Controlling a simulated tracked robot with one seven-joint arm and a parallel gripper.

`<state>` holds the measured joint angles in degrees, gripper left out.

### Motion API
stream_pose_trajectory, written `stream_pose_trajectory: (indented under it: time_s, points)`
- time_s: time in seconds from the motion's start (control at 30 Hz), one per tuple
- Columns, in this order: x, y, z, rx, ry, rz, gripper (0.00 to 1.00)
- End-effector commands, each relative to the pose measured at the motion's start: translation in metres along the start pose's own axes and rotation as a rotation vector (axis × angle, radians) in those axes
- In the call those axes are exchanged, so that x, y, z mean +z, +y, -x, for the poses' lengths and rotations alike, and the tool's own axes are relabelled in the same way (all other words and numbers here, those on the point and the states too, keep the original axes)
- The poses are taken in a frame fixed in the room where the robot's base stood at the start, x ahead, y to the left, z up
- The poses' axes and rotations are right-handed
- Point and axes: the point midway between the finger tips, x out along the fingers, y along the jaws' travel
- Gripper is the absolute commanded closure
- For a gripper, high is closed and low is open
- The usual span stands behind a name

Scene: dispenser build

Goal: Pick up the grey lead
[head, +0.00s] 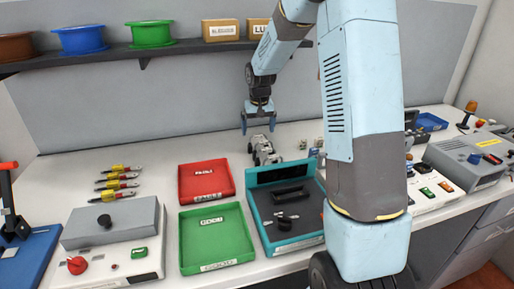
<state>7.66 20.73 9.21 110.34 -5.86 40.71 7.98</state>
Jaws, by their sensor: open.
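My gripper (258,127) is open and points down above the back of the white worktop, its two blue fingers apart with nothing seen between them. Several small grey-and-white parts (263,152) lie in a row on the worktop just below and in front of it. They are too small to tell whether one is the grey lead, and I cannot clearly make out a lead elsewhere. My arm hides part of the worktop on the right.
A red tray (205,190) and a green tray (218,255) stand left of centre. A teal-and-black device (290,232) is beside them. Several yellow-and-red pieces (117,185) lie at left, behind a grey machine (112,228). A shelf (140,50) with spools and boxes runs above.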

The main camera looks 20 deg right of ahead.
Motion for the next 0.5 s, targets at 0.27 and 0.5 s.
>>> stream_pose_trajectory:
  time_s: [0.27, 0.5]
  points:
    - [0.002, 0.000, -0.018, 0.000, -0.003, 0.001, 0.00]
    - [0.005, 0.000, -0.050, 0.000, -0.002, 0.001, 0.00]
